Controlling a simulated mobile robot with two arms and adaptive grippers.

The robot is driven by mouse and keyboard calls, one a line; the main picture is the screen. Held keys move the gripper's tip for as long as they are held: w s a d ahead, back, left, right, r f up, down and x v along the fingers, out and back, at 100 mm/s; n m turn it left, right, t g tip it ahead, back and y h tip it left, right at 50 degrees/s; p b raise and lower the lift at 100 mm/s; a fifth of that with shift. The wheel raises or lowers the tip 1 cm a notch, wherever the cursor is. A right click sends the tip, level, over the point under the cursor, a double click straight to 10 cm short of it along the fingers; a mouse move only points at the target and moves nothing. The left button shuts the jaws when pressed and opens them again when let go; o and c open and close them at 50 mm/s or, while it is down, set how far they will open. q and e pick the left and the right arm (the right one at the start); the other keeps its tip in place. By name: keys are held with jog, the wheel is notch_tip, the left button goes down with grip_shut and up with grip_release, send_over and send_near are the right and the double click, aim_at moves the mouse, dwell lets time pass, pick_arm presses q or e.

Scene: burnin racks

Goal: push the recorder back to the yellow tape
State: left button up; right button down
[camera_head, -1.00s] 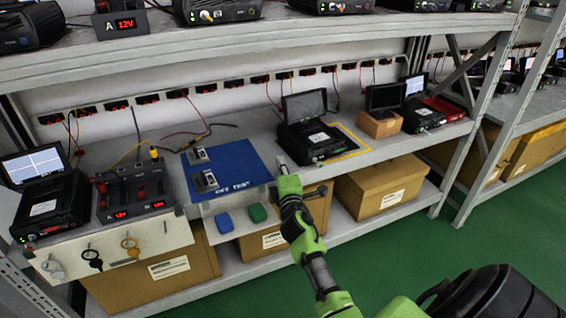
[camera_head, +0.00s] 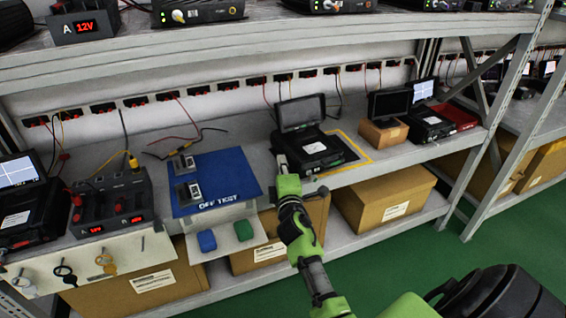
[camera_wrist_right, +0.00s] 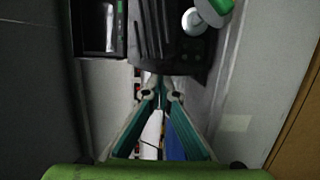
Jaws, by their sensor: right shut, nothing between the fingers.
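The recorder (camera_head: 318,153) is a black box with a raised dark screen, on the middle shelf in the head view. Yellow tape (camera_head: 368,153) shows on the shelf to its right and along part of its front; a dark strip lies between them on the right. The recorder hides the rest of the tape. My right gripper (camera_head: 281,161) is shut and empty at the recorder's front left corner; I cannot tell if it touches. In the right wrist view, the gripper's fingers (camera_wrist_right: 161,94) converge just below a dark grooved body, probably the recorder (camera_wrist_right: 165,45). My left gripper is out of view.
The blue mat (camera_head: 225,170) with small devices lies left of the recorder. A small cardboard box (camera_head: 384,134) bearing a screen stands to the right. Cardboard boxes (camera_head: 385,198) fill the lower shelf. Sockets and cables line the back.

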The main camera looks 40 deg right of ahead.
aim_at(309, 156)
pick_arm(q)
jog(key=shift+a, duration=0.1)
pick_arm(e)
jog(key=d, duration=0.2)
jog(key=s+d+p, duration=0.1)
jog(key=d, duration=0.2)
jog(key=s+d, duration=0.1)
jog(key=d, duration=0.1)
jog(key=shift+d+r+p, duration=0.15)
jog(key=shift+d+p, duration=0.2)
jog(key=shift+d, duration=0.05)
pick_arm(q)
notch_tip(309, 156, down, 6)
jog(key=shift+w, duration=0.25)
pick_arm(e)
jog(key=shift+s+d, duration=0.1)
jog(key=shift+d, duration=0.35)
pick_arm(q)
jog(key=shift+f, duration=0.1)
